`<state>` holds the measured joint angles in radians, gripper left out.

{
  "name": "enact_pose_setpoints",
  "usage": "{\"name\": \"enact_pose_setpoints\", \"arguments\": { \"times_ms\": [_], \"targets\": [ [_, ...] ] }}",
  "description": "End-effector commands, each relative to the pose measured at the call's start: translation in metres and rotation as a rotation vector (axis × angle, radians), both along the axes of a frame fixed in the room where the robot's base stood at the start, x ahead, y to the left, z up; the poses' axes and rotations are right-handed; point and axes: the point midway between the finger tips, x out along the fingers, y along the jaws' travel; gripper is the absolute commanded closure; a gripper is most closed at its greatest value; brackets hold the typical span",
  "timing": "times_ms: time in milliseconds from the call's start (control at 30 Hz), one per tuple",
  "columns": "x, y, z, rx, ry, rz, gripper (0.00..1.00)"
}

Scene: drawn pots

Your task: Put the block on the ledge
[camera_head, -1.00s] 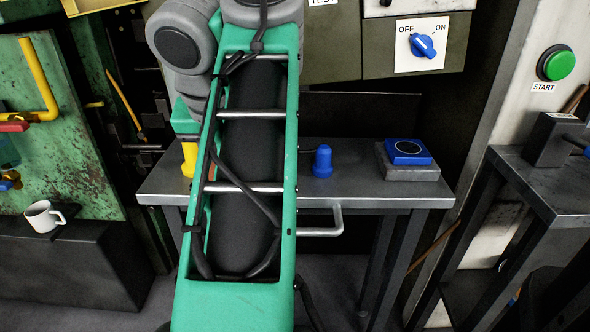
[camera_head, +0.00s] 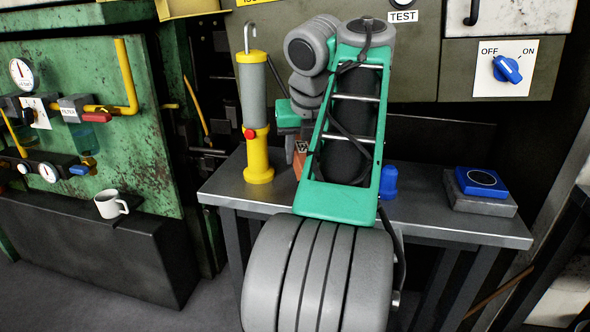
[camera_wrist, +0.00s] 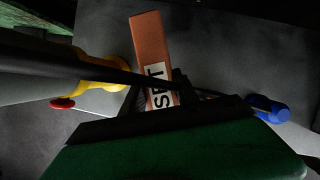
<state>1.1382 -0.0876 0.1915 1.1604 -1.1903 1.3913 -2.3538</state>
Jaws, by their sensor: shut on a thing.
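The orange block (camera_wrist: 150,42) with a white SET label lies between my gripper's (camera_wrist: 160,94) fingers in the wrist view, which are shut on it. In the head view only a small part of the block (camera_head: 300,160) shows at the left of my arm, over the grey workbench (camera_head: 470,222). I cannot tell whether it touches the bench top. My gripper is mostly hidden behind the arm there. A dark ledge (camera_head: 60,225) runs along the front of the green machine at the left, with a white mug (camera_head: 110,204) on its right part.
A yellow work lamp (camera_head: 257,155) stands upright on the bench just left of my gripper. A blue pad on a grey block (camera_head: 482,188) sits farther right. The ledge left of the mug looks clear.

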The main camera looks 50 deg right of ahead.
Motion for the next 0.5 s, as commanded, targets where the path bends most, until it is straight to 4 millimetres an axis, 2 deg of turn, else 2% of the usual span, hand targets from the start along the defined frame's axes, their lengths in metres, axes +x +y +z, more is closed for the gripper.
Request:
{"name": "enact_pose_setpoints", "arguments": {
  "times_ms": [100,233,500],
  "targets": [
    [0.011,-0.021,0.004,-0.004,-0.002,0.001,1.0],
    [0.015,-0.029,0.001,-0.005,-0.003,0.001,1.0],
    [0.015,-0.029,-0.036,-0.004,-0.003,0.001,1.0]
  ]
}}
